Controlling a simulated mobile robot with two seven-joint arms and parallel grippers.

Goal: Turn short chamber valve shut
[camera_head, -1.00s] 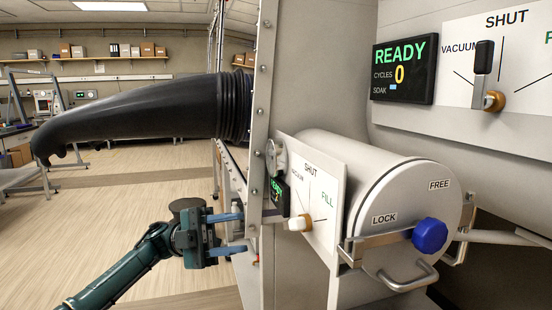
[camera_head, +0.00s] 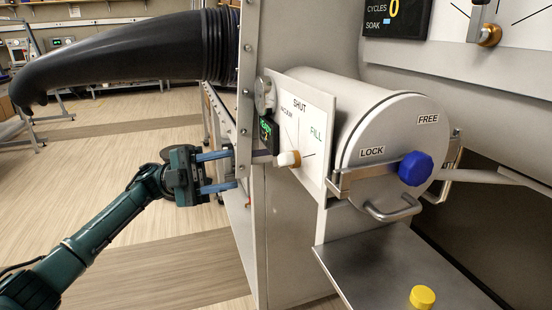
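A dark grey bar (camera_head: 262,157) shows just left of the hub; I cannot tell clearly which mark the valve points to. My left gripper (camera_head: 234,169) is open and empty. Its two blue fingers point right, one above the other, and their tips appear left of the bar, apart from the hub. My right gripper is not in view.
The short chamber (camera_head: 320,85) has a door with a blue knob (camera_head: 415,168) and a handle (camera_head: 392,212). A black glove sleeve (camera_head: 130,50) hangs above my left arm. A metal shelf (camera_head: 400,265) holds a yellow cap (camera_head: 422,297). A larger valve (camera_head: 488,35) sits at upper right.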

